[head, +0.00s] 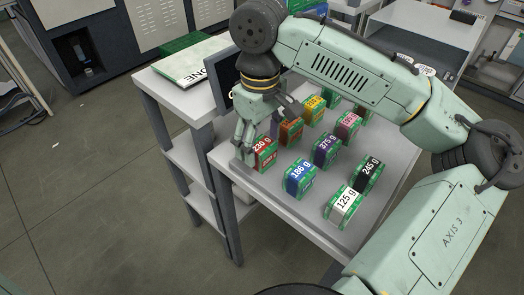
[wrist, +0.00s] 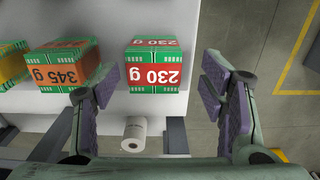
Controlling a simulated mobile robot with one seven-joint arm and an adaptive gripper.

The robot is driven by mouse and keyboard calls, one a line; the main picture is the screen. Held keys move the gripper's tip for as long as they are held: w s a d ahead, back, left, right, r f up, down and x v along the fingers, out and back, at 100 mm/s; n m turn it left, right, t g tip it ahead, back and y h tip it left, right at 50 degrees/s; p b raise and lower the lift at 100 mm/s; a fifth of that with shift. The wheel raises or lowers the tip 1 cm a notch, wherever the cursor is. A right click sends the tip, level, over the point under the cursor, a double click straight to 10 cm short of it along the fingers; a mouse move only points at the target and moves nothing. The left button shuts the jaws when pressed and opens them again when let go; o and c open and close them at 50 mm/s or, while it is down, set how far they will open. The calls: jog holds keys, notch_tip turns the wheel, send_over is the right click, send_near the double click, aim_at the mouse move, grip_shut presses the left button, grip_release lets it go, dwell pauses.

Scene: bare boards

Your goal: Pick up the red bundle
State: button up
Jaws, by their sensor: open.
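The red bundle (head: 265,152) is a small block with green edges and a "230 g" label, on the near left corner of the grey table. In the wrist view the red bundle (wrist: 153,66) lies near the table edge, between and beyond the fingers. My gripper (head: 258,130) is above and beside it in the head view, with its fingers pointing down. In the wrist view my gripper (wrist: 160,92) has its fingers spread wide, with nothing held. Whether a finger touches the bundle cannot be told.
An orange "345 g" bundle (wrist: 62,66) lies to the left in the wrist view. Blue (head: 300,178), purple (head: 327,150), white (head: 343,207) and black (head: 368,173) bundles share the table (head: 290,215). A white roll (wrist: 134,134) shows below the table edge.

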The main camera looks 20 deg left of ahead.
aim_at(262, 144)
jog(key=f, duration=0.4)
jog(key=shift+w+f, duration=0.1)
jog(key=shift+w, duration=0.15)
jog(key=shift+c, duration=0.4)
jog(key=c, duration=1.4)
jog(key=shift+o, duration=0.2)
